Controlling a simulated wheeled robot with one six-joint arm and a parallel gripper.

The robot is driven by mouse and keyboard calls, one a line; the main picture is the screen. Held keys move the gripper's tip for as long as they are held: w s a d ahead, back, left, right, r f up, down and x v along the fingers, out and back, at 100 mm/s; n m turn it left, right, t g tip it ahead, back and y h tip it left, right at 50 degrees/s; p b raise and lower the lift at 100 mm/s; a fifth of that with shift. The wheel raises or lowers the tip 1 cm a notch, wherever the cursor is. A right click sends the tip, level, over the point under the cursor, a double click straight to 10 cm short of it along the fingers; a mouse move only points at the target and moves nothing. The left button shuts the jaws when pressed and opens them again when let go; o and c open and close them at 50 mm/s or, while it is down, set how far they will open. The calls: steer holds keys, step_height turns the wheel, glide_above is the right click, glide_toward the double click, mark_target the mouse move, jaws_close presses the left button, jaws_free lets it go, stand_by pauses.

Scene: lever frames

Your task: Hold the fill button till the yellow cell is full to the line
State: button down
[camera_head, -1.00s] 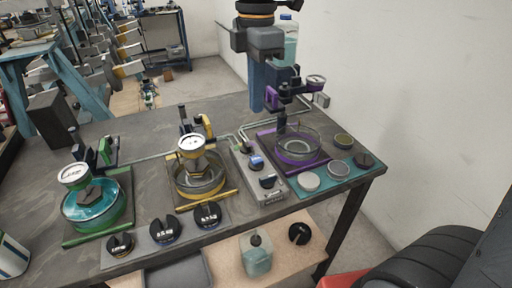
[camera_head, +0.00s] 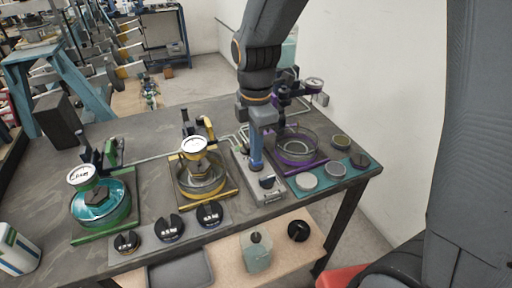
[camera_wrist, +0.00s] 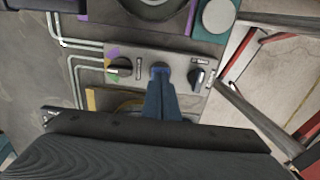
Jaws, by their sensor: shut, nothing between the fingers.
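The yellow cell (camera_head: 214,187) is a round glass dish on a yellow-edged base at the middle of the table, with a white dial (camera_head: 194,146) above it. Its liquid level and line are too small to read. The grey control box (camera_head: 273,197) stands to its right. My gripper (camera_head: 257,167) is shut and empty, pointing down at the middle of the box. In the wrist view, my blue fingers (camera_wrist: 160,85) reach the blue-topped button (camera_wrist: 160,68) between two dark knobs and hide part of it. I cannot tell whether it is pressed.
A green cell (camera_head: 122,212) with teal liquid stands left, and a purple cell (camera_head: 314,147) stands right. Several black weights (camera_head: 170,228) lie in front, and several round discs (camera_head: 307,181) lie at the right.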

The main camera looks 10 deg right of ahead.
steer(key=shift+f, duration=0.2)
step_height(320, 180, down, 2)
steer(key=shift+b, duration=0.35)
steer(key=shift+s+d+f, duration=0.1)
steer(key=shift+s+f, duration=0.1)
steer(key=shift+s, duration=0.15)
steer(key=shift+w+f, duration=0.1)
steer(key=shift+f, duration=0.05)
stand_by(1.2)
steer(key=shift+r+p, duration=0.6)
steer(key=shift+r, duration=0.1)
step_height(320, 180, up, 14)
steer(key=shift+w+f, duration=0.2)
steer(key=shift+w, duration=0.1)
